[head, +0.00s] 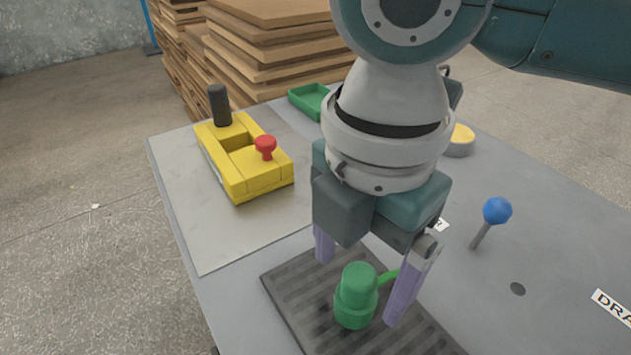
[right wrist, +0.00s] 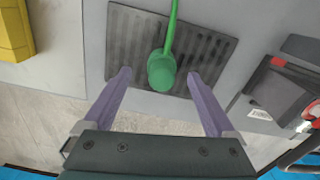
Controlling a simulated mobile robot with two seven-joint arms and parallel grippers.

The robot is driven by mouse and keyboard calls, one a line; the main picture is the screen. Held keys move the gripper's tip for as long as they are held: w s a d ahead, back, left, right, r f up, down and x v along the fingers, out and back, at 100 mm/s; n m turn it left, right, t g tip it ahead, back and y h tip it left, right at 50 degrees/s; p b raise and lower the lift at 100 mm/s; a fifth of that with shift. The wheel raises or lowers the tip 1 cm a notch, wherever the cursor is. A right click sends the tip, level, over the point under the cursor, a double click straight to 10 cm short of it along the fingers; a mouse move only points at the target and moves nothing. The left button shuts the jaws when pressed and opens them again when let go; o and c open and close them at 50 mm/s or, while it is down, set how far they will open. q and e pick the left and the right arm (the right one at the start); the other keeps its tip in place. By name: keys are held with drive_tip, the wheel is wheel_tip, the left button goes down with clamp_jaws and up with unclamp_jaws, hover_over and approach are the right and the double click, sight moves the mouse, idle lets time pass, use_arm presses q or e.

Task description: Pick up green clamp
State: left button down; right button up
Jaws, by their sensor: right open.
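The green clamp (head: 356,297) stands on a dark ribbed mat (head: 296,292) near the front of the table in the head view. It has a round body and a thin green handle pointing right. My right gripper (head: 362,290) is over the mat, open, with its two purple fingers on either side of the clamp and apart from each other. In the right wrist view, the clamp (right wrist: 161,70) lies ahead of and between the open fingers (right wrist: 162,85), with its handle running up the picture. Contact with the clamp cannot be made out. My left gripper is not in view.
A yellow block fixture (head: 262,182) with a black handle and red knob stands at the left. A green tray (head: 308,100) and a yellow-topped button (head: 461,138) are farther back. A blue-knobbed lever (head: 497,210) rises at right. A dark box (right wrist: 276,92) shows in the wrist view.

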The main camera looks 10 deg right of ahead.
sight(361, 274)
wheel_tip(361, 274, down, 4)
drive_tip(key=shift+s+d+r+b, duration=0.1)
drive_tip(key=shift+d+b, duration=0.05)
drive_tip(key=shift+b, duration=0.2)
clamp_jaws()
idle(0.5)
